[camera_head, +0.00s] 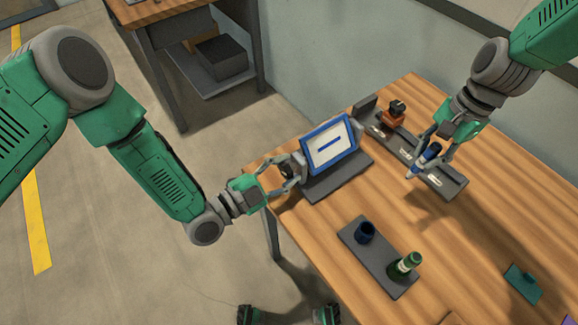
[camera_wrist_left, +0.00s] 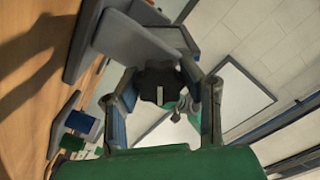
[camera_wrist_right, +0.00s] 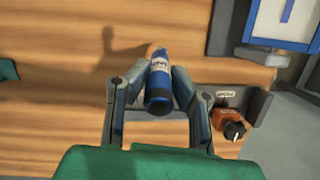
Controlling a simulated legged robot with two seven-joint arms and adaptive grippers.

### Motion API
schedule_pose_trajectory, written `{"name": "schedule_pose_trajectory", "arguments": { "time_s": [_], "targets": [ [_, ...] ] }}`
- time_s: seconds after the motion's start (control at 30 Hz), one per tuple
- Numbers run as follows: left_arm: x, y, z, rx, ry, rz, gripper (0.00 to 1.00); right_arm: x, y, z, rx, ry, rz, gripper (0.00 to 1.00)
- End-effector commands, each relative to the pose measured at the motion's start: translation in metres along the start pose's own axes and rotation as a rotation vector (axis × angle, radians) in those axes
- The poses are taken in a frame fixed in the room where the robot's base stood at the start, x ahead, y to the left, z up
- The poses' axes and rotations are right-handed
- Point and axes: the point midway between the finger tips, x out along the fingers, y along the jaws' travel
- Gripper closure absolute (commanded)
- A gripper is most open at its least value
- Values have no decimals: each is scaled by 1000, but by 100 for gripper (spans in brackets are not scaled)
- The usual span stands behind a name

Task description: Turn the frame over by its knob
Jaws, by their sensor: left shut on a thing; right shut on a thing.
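The frame (camera_head: 329,144) has a blue rim and a white panel with a blue stripe. It stands tilted on a grey stand (camera_head: 340,178) at the table's left side. Its dark knob (camera_wrist_left: 160,84) is lobed with a pale mark. My left gripper (camera_head: 287,172) is shut on the knob at the frame's left side. My right gripper (camera_head: 432,150) is shut on a blue bottle (camera_wrist_right: 160,82) with a white label. It holds the bottle near the long grey rack, with the bottle's tip toward the lower left in the head view.
The grey rack (camera_head: 452,186) runs along the back and bears an orange item with a black knob (camera_head: 393,113). A grey tray (camera_head: 378,262) holds a dark blue cup (camera_head: 365,232) and a green bottle (camera_head: 406,264). A teal block (camera_head: 523,283) lies at right. The table's middle is clear.

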Motion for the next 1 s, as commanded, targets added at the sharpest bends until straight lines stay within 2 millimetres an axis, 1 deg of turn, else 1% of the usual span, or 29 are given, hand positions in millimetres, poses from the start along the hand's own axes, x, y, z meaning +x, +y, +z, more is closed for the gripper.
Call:
{"name": "schedule_pose_trajectory", "arguments": {
  "time_s": [0.03,0.2,0.5,0.7,1.0],
  "targets": [
    [-3,2,1,45,-3,7,94,0,0,0,0,0,0,100],
    [-3,3,1,202,-2,8,94,-1,0,0,0,0,0,100],
    [-3,4,2,431,-4,11,94,0,0,0,0,0,0,100],
    [-4,5,2,527,-4,13,94,0,0,0,0,0,0,100],
    [-4,6,3,586,-6,15,94,0,0,0,0,0,0,100]
  ]
}}
